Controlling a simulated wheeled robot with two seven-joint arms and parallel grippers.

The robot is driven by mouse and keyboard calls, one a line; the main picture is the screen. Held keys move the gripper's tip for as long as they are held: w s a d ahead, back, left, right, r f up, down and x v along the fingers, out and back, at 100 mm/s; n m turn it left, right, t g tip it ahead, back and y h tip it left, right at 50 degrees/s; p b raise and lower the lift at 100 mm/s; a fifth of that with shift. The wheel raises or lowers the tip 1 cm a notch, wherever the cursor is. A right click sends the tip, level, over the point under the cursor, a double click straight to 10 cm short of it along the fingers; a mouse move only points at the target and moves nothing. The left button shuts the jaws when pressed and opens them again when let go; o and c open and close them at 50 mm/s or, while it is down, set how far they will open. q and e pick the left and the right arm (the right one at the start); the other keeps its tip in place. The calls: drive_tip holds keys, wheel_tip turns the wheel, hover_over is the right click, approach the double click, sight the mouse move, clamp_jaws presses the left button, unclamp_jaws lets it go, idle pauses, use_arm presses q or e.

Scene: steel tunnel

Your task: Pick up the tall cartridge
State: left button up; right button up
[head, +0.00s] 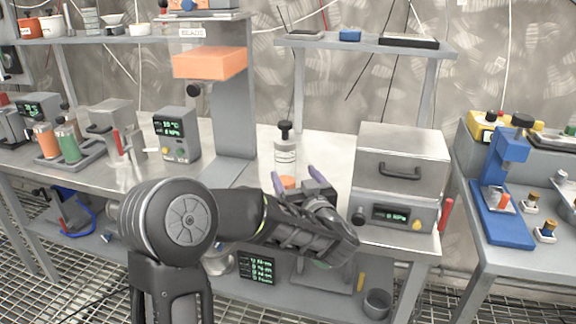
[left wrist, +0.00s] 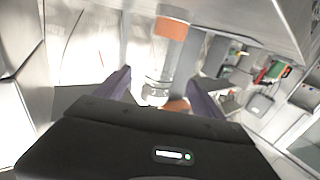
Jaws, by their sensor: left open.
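My left gripper (head: 298,181) is open over the middle bench, its two purple fingers apart. Behind it stands an upright clear bottle with a pale label and a dark cap (head: 285,155). A small orange patch (head: 287,182) shows between the fingers, mostly hidden by the gripper. In the left wrist view, a tall clear cylinder with an orange band (left wrist: 170,28) lies in line with the gap between the open fingers (left wrist: 161,76), and neither finger clearly touches it. It looks like the tall cartridge. I cannot tell whether it is the bottle. My right gripper is not in view.
A steel box oven with a handle (head: 402,160) stands close right of the gripper. A grey post with an orange block (head: 210,63) rises to the left. Green and orange cylinders (head: 68,147) stand in a rack farther left. A blue press (head: 505,185) is on the right bench.

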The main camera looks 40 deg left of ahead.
sight(285, 161)
use_arm(q)
drive_tip(key=shift+x, duration=1.35)
drive_tip(key=x, duration=0.5)
drive_tip(key=shift+a, duration=0.1)
drive_tip(key=shift+c, duration=0.3)
clamp_jaws()
